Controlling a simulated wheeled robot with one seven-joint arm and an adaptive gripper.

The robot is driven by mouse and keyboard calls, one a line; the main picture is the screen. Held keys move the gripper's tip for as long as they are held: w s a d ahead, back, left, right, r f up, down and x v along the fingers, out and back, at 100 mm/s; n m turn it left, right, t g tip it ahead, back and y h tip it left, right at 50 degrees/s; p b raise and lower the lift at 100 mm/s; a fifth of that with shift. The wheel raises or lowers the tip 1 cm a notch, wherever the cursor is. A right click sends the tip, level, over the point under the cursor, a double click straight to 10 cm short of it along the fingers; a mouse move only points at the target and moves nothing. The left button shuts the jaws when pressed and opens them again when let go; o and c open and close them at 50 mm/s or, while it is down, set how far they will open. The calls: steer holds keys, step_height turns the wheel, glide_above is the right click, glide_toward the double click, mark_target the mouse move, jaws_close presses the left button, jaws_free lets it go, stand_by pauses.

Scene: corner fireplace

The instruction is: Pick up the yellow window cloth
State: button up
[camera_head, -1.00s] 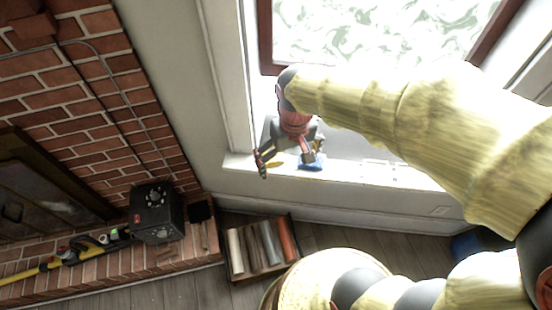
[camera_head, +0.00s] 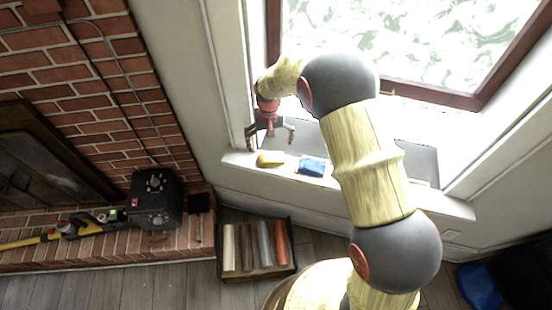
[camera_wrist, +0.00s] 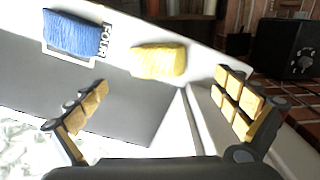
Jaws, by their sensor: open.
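The yellow window cloth (camera_head: 270,158) lies on the white window sill (camera_head: 232,160), near the sill's left end. In the wrist view the yellow cloth (camera_wrist: 159,61) shows beyond and between my fingertips, apart from them. My gripper (camera_head: 270,138) is open and empty, just above and behind the cloth, on the window side. In the wrist view my gripper's two padded fingers (camera_wrist: 165,98) are spread wide. Nothing hides the cloth in either view.
A blue cloth or sponge (camera_head: 311,167) lies on the sill right of the yellow one; the wrist view shows it (camera_wrist: 72,34) beside a lettered label. The framed window (camera_head: 400,40) stands behind. A crate of rolls (camera_head: 290,262) and a black heater-like box (camera_head: 153,203) are below.

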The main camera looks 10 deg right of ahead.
mark_target(271, 156)
step_height(271, 156, down, 2)
steer(key=shift+f+b, duration=0.15)
steer(key=shift+b, duration=0.15)
steer(key=f+b, duration=0.1)
steer(key=f, duration=0.1)
steer(key=f+b, duration=0.1)
steer(key=f, duration=0.2)
steer(key=shift+w+d+f, duration=0.1)
steer(key=shift+d+f, duration=0.1)
steer(key=shift+f, duration=0.1)
steer(key=shift+r, duration=0.1)
steer(key=c, duration=1.1)
steer(key=shift+c, duration=0.4)
